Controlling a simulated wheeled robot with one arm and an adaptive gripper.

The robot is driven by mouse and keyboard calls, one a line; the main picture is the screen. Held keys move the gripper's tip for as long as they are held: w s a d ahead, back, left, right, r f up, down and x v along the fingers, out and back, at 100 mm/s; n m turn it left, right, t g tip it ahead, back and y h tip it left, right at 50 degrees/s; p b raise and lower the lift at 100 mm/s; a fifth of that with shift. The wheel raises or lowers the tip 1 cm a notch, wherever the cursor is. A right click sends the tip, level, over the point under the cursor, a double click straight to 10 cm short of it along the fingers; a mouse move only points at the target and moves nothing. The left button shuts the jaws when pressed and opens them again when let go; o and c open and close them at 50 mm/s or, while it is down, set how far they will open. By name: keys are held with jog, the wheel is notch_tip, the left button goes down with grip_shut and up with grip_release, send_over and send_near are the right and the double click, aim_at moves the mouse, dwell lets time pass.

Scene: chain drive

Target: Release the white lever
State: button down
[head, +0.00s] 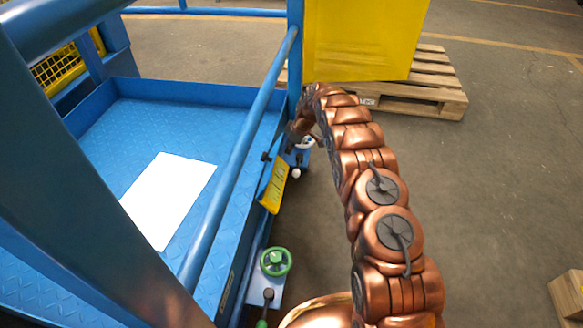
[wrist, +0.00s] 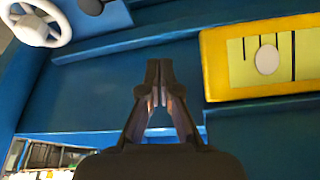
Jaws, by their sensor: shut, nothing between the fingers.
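A small white round knob (head: 296,173), which looks like the end of the white lever, stands beside the yellow gauge plate (head: 273,185) on the side of the blue platform. In the wrist view a white oval (wrist: 266,60) shows in front of or on the yellow-framed plate (wrist: 222,62); its shaft is not visible. My gripper (wrist: 159,72) is shut and empty, pointing at the blue side wall, to the left of the plate and apart from the white oval.
A white handwheel (wrist: 37,23) is at the upper left of the wrist view. A green handwheel (head: 276,262) and a dark-knobbed lever (head: 268,294) sit nearer. The blue railing (head: 240,145) runs along the platform. A yellow box (head: 365,40) on a pallet (head: 440,85) stands beyond.

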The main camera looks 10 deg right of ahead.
aim_at(298, 165)
jog(key=shift+a, duration=0.15)
notch_tip(298, 165, down, 10)
jog(key=b, duration=0.5)
jog(key=shift+s+d, duration=0.2)
jog(key=shift+d, duration=0.05)
dwell(0.7)
dwell(0.4)
